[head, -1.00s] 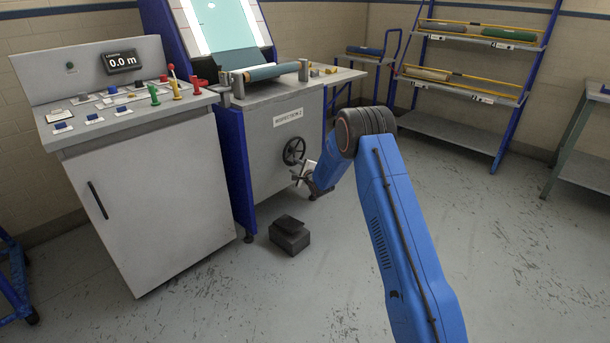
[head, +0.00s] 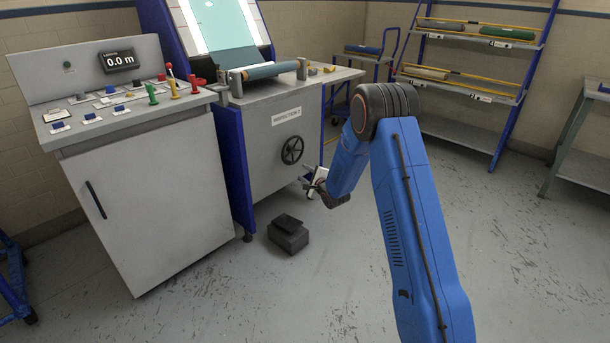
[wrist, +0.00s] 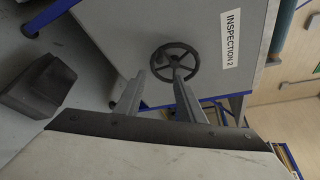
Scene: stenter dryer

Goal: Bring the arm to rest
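My blue arm (head: 410,220) reaches up from the lower right of the head view and bends at a dark elbow joint, with the forearm sloping down. My gripper (head: 308,182) hangs to the lower right of the black handwheel on the inspection machine, apart from it. In the wrist view my gripper (wrist: 160,80) shows two spread grey fingers with nothing between them. The handwheel (wrist: 175,62) lies beyond the fingertips there, and the whole wheel (head: 292,150) is uncovered in the head view.
The inspection machine (head: 285,185) stands left of my gripper, with a dark foot pedal (head: 288,235) on the floor below. A control cabinet (head: 150,195) is at the left, a shelf rack (head: 470,90) behind. Floor at the right is mostly clear.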

